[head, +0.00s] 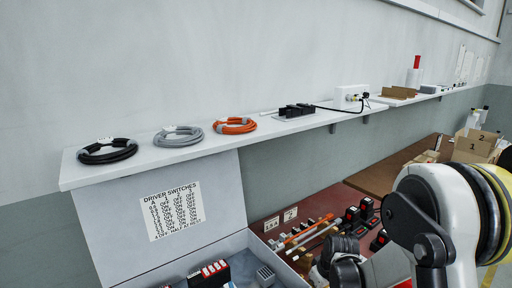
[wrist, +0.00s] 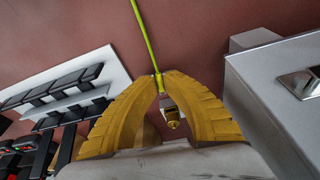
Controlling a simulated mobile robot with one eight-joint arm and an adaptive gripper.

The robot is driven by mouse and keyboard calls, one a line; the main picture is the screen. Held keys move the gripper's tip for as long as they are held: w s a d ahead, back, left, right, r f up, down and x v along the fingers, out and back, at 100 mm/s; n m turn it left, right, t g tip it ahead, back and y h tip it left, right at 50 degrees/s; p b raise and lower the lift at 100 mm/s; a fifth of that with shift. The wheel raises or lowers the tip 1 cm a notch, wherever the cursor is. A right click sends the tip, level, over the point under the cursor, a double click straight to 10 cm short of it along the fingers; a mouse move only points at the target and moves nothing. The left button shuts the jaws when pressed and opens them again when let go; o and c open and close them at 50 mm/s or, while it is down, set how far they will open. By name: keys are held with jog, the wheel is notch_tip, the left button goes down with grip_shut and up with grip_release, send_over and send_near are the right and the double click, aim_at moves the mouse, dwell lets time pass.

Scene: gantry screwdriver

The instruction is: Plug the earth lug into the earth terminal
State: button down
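In the wrist view the two yellow fingers of my gripper (wrist: 160,77) close together at their tips on a green-yellow wire (wrist: 144,35). The wire runs up from the fingertips to the top edge. A small grey piece with a brass end (wrist: 172,115) shows between the fingers just below the tips. It looks like the earth lug on the wire, but its join to the wire is hidden by the fingertips. I cannot make out the earth terminal for certain in either view.
A grey metal box (wrist: 265,110) stands close on the right of my gripper, and a white panel with black blocks (wrist: 75,80) on the left. In the head view a shelf (head: 170,152) holds cable coils above an open grey case (head: 165,260) and a red-brown bench (head: 325,205).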

dwell(0.3)
jog(key=shift+n, duration=0.7)
jog(key=s+d, duration=0.1)
jog(key=s+d+r+p, duration=0.1)
jog(key=s, duration=0.1)
jog(key=s+d+r, duration=0.1)
jog(key=shift+s+r, duration=0.2)
jog(key=shift+s, duration=0.1)
jog(key=shift+w+a+f+p, duration=0.1)
jog(key=shift+w+a+p, duration=0.1)
jog(key=shift+w+a, duration=0.55)
jog(key=shift+w+a+r+p, duration=0.15)
jog(key=shift+w+a, duration=0.35)
jog(key=shift+w, duration=0.5)
jog(key=shift+w+a+f+p, duration=0.2)
jog(key=shift+w+a, duration=0.4)
jog(key=shift+w, duration=0.3)
jog(key=shift+n+g+b, duration=0.3)
jog(key=shift+n, duration=0.4)
jog(key=shift+s+a+r+p, duration=0.15)
jog(key=shift+r+p, duration=0.2)
jog(key=shift+r, duration=0.25)
jog(key=shift+s+a+r+p, duration=0.1)
jog(key=shift+r+p, duration=0.25)
jog(key=shift+r, duration=0.2)
